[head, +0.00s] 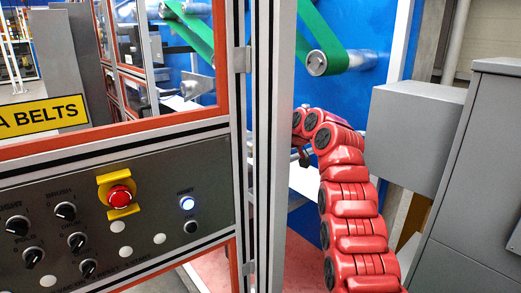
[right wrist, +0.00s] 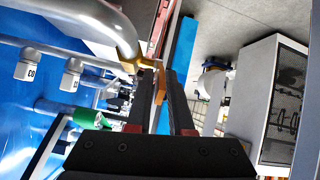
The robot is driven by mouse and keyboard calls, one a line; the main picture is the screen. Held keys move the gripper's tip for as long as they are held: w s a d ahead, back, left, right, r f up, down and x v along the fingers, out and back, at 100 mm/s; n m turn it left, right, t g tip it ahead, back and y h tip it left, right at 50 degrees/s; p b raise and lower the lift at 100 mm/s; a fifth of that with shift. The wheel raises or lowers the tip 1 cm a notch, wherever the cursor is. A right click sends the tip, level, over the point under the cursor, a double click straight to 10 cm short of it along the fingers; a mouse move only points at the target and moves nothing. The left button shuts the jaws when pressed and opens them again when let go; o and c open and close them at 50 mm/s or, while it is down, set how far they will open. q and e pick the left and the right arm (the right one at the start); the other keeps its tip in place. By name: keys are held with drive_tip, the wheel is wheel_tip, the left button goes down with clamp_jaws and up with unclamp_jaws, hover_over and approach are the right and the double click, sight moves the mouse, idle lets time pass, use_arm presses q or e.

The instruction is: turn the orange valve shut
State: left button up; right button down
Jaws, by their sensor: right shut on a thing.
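The orange valve (right wrist: 162,82) shows in the right wrist view as a small orange handle beside a thick grey pipe. My right gripper (right wrist: 165,84) has its two dark fingers on either side of this handle and is shut on it. The fingers hide part of the handle, and I cannot tell its exact angle to the pipe. In the head view my red right arm comes in from the right and reaches behind the aluminium post; its gripper end is mostly hidden there, and the valve cannot be made out. My left gripper is in neither view.
An aluminium post (head: 272,150) stands close left of my arm. A control panel (head: 150,175) with a red button (head: 119,196) is at the left. Grey cabinets (head: 418,135) stand at the right. Pipes with white-capped fittings (right wrist: 72,72) lie near the fingers.

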idle(0.3)
drive_tip(key=c, duration=1.1)
unclamp_jaws()
drive_tip(key=shift+b+v, duration=2.25)
drive_tip(key=shift+v, duration=6.4)
